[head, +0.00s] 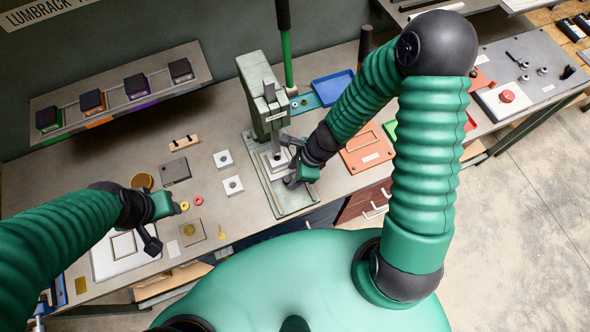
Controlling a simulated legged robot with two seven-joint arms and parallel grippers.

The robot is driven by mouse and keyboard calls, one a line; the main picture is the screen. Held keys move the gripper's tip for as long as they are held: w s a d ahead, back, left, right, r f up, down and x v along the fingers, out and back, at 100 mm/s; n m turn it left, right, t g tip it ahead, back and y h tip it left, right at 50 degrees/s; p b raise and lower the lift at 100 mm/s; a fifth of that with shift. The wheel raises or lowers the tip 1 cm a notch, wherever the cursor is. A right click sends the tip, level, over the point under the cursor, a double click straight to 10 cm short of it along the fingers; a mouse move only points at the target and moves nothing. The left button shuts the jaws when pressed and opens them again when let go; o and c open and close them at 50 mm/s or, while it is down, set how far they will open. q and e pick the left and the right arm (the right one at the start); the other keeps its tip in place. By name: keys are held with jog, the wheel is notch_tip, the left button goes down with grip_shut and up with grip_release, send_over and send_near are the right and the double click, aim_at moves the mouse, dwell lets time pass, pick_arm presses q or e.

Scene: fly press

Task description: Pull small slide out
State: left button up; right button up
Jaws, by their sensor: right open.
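The grey-green fly press (262,100) stands near the middle of the bench, upright on its flat base (296,208). A small light slide plate (268,163) lies on the base under the ram; my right gripper partly covers it. My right gripper (289,162) is open beside the ram and the slide, its fingers apart. I cannot tell whether it touches the slide. My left gripper (166,224) is over the left part of the bench, away from the press. Its dark finger points down and I cannot tell its opening.
Small blocks (233,185), plates and rings lie left of the press. An orange tray (367,148) and a blue tray (333,87) lie to its right. A tall green-and-black handle (286,55) rises behind. A red button (507,96) sits far right.

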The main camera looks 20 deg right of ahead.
jog(key=d+p+v, duration=0.1)
jog(key=p+v, duration=1.2)
jog(key=v, duration=0.3)
jog(key=shift+d+f, duration=0.25)
jog(key=shift+d+f, duration=0.1)
jog(key=shift+d, duration=0.05)
jog(key=shift+d, duration=0.1)
dwell(0.3)
